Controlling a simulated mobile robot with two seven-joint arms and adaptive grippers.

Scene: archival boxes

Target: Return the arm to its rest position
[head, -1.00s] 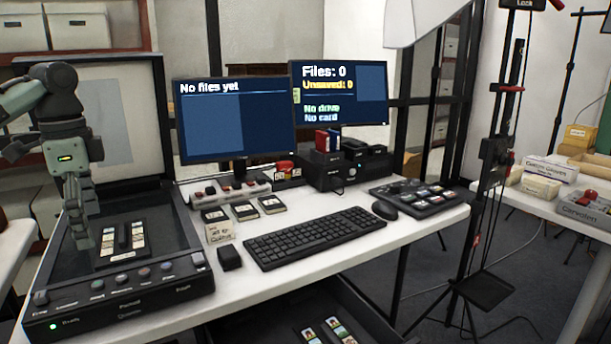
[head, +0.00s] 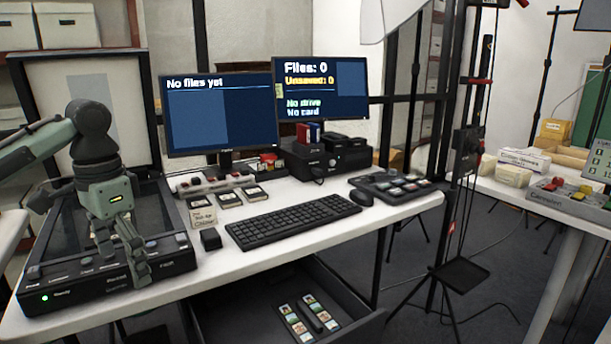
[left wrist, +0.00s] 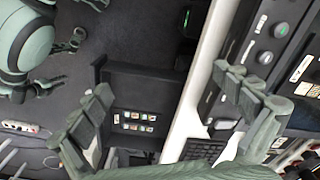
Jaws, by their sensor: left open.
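My left gripper (head: 122,262) is open and empty, pointing down in front of the flatbed scanner (head: 75,292) at the left of the desk. In the left wrist view its fingers (left wrist: 165,115) are wide apart with nothing between them. The scanner's lid (head: 85,85) stands open. The gripper hides part of the scanner bed, so I cannot tell whether a slide holder lies there. At the left of the left wrist view, a green jointed part of my body (left wrist: 25,50) shows finger-like pieces, perhaps my right gripper; the head view does not show it.
An open drawer (head: 255,325) below the desk holds a slide strip holder (head: 308,318). A keyboard (head: 292,221), a mouse (head: 361,197) and two monitors (head: 222,115) are on the desk. A light stand (head: 462,150) stands right of the desk. Floor shows between the tables.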

